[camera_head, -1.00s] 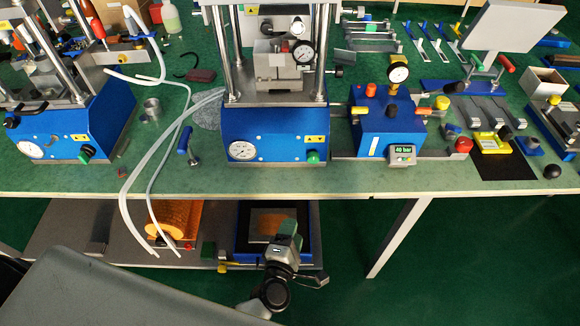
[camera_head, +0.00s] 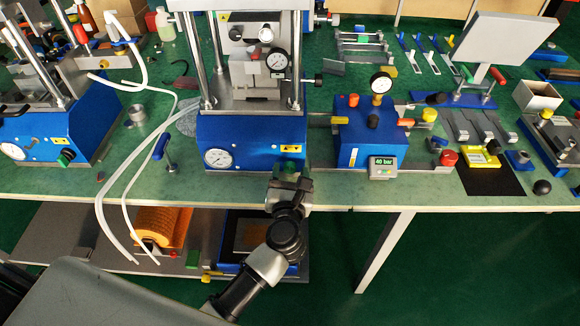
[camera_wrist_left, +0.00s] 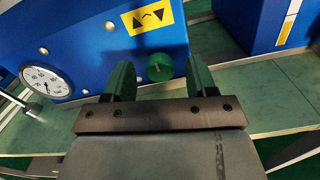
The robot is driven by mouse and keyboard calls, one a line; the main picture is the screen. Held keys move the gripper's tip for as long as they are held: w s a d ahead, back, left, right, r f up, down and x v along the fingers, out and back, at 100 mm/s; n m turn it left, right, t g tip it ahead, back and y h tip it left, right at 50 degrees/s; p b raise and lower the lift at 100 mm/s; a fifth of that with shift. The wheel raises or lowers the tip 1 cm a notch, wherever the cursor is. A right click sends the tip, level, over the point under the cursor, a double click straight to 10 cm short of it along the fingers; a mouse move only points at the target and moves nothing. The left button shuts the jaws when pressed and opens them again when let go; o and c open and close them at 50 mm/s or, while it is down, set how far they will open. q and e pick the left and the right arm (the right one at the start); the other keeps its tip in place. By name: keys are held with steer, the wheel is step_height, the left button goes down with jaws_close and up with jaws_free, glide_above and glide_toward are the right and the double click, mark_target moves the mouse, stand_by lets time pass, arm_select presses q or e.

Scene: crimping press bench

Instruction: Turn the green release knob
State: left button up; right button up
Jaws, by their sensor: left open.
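The green release knob (camera_wrist_left: 159,67) shows in the left wrist view on the blue front face of the middle press (camera_head: 235,145), below a yellow arrow label. In the head view my gripper mostly hides it. My left gripper (camera_head: 290,172) is at the lower right of that press front. In the wrist view its two green fingers (camera_wrist_left: 159,80) are apart, one on each side of the knob's place in the picture. The knob appears a little beyond the fingertips; contact cannot be told. Nothing is held. My right gripper is not in view.
A pressure gauge (camera_head: 217,159) sits left on the press front. A blue box (camera_head: 367,140) with coloured knobs and a 40 bar display stands to the right. Hoses (camera_head: 125,205) hang over the bench edge.

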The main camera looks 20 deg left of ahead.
arm_select(q)
steer(key=shift+x, duration=0.8)
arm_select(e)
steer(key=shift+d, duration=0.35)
arm_select(q)
steer(key=c, duration=0.9)
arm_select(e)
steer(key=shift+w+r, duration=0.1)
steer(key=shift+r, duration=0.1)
